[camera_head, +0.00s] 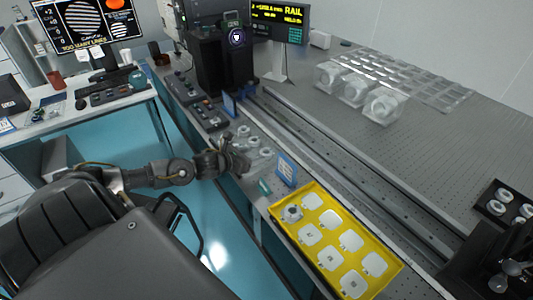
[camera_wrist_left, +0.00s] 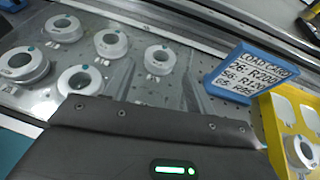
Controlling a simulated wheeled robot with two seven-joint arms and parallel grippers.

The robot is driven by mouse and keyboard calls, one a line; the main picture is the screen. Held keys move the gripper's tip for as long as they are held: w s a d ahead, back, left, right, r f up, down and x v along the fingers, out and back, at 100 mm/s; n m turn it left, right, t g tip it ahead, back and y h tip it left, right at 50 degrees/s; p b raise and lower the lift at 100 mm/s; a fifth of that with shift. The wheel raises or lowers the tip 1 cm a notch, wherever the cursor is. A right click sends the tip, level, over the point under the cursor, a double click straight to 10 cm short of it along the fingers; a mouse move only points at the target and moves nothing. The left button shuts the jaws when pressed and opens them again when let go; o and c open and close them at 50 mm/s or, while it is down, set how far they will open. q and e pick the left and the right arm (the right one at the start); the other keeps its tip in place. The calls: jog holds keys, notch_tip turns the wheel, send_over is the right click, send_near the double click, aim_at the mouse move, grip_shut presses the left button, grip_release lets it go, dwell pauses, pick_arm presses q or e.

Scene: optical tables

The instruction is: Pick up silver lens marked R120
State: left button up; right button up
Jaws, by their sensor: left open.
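Several silver ring-shaped lenses stand on a clear plate, among them one at the front (camera_wrist_left: 80,80), one at the middle (camera_wrist_left: 110,43) and one nearest the card (camera_wrist_left: 160,60). Their marks are too small to read, so I cannot tell which is R120. In the head view the lens group (camera_head: 266,153) lies beside my left gripper (camera_head: 238,163). The gripper is open and empty above the near edge of the plate, apart from the lenses.
A blue-framed load card (camera_head: 287,168) stands right of the lenses; it also shows in the wrist view (camera_wrist_left: 250,78). A yellow tray (camera_head: 396,268) holds one lens (camera_head: 291,213) and several pale pads. A long rail (camera_head: 350,190) runs behind.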

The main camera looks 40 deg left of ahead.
aim_at(263, 154)
pick_arm(q)
jog(key=shift+p+x, duration=0.35)
jog(key=shift+x, duration=2.45)
jog(key=shift+d, duration=0.15)
jog(key=shift+s+f, duration=0.1)
jog(key=shift+c, duration=0.3)
jog(key=c, duration=0.7)
